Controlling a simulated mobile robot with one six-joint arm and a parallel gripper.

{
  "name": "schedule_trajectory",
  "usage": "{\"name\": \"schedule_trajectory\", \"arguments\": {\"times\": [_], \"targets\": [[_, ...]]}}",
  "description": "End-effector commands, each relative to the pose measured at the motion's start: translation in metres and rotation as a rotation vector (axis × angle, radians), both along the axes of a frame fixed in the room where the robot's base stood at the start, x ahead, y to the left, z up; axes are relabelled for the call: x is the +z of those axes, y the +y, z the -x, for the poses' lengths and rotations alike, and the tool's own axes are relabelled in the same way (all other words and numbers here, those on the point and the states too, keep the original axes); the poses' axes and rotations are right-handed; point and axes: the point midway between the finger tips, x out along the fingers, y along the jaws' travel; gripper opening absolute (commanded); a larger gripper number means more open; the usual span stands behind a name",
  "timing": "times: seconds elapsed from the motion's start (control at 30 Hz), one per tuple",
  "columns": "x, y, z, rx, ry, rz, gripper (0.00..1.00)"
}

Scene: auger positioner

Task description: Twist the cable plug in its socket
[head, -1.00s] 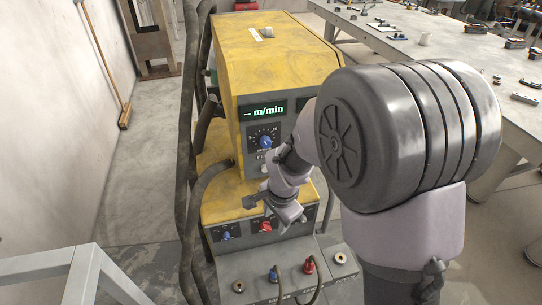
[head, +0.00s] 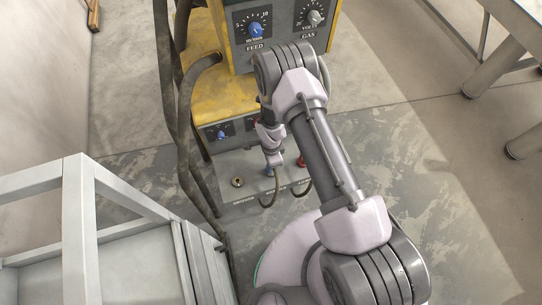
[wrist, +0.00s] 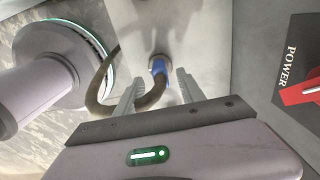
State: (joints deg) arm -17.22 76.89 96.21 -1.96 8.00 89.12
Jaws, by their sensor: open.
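A blue cable plug (wrist: 159,67) sits in its socket on the grey lower panel, with a dark cable (wrist: 107,88) curving away from it to the left. In the wrist view my gripper (wrist: 157,84) is open, with one finger on each side of the plug and cable. Gaps show between the fingers and the plug. In the head view my gripper (head: 271,160) is just above the blue plug (head: 268,171) and partly hides it. A red plug (head: 301,161) is in another socket to the right.
The yellow machine (head: 222,98) rises behind the panel, with a blue feed knob (head: 255,30). A red power switch (wrist: 304,91) is at the right of the wrist view. An empty socket (head: 237,181) is left of the blue plug. Thick hoses (head: 182,130) and a grey frame (head: 75,225) stand at left.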

Motion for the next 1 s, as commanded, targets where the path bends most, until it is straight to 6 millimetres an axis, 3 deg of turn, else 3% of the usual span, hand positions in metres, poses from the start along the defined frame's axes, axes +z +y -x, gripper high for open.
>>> {"name": "schedule_trajectory", "arguments": {"times": [0.03,0.17,0.47,0.7,0.9,1.0], "targets": [[-0.012,0.000,0.000,0.000,0.000,0.000,0.46],[-0.025,0.000,0.000,0.000,0.000,0.000,0.46],[-0.027,0.000,0.000,0.000,-0.001,0.000,0.46],[-0.026,0.000,0.000,0.000,-0.001,0.000,0.01],[-0.027,0.000,0.000,-0.008,-0.001,0.000,0.00],[-0.028,0.000,0.000,-0.109,-0.001,0.000,0.00]]}}
